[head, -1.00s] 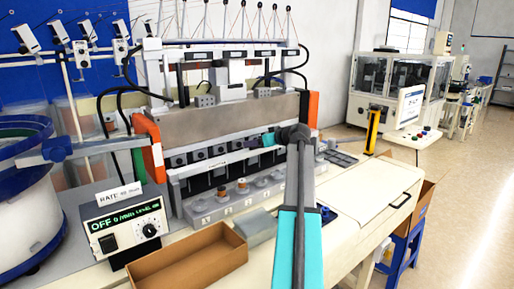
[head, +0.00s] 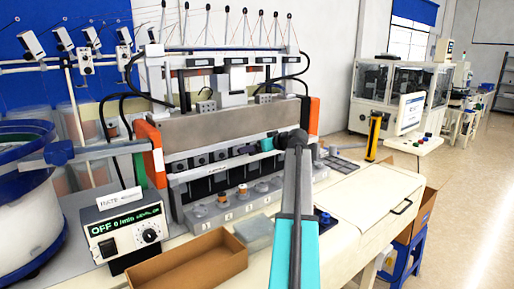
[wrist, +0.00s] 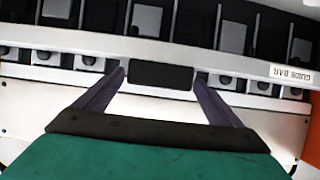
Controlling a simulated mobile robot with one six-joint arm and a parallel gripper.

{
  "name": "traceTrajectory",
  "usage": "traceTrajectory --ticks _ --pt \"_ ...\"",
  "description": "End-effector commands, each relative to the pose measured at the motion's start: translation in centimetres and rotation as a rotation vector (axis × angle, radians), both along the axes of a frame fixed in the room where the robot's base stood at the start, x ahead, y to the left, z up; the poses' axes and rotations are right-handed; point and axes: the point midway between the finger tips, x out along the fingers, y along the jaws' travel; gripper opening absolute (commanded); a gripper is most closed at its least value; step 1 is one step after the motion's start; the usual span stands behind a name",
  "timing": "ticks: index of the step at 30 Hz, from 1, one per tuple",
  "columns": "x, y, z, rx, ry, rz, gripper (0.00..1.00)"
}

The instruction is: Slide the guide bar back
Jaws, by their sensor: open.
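The guide bar (wrist: 235,62) is a long pale bar that crosses the wrist view, with a "GUIDE BAR" label at its right, upside down. A dark rectangular block (wrist: 160,73) shows at the bar's near edge. My gripper (wrist: 160,80) is open, with one finger on each side of this block and visible gaps between. I cannot tell how deep the fingertips reach. In the head view my gripper (head: 267,144) is at the front of the feeder station, near the pale bar (head: 205,165). My own arm partly hides the bar's right part there.
Round fixtures stand on a grey numbered block (head: 222,207) in front of the bar. An orange end plate (head: 152,155) flanks the station's left. The tabletop at right (head: 355,200) is mostly clear.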

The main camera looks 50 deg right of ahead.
Motion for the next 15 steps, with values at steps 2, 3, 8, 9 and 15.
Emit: traceTrajectory --ticks 2,3,8,9,15 --pt "-0.4 0.1 0.1 0.000 0.000 -0.001 0.89" --pt "-0.6 0.1 0.1 0.000 0.000 -0.001 0.89" --pt "-2.2 0.4 0.7 -0.002 -0.001 -0.004 0.89" --pt "-2.7 0.5 0.9 -0.001 -0.001 -0.003 0.89" --pt "-5.5 1.2 2.1 -0.002 -0.002 -0.003 0.89"
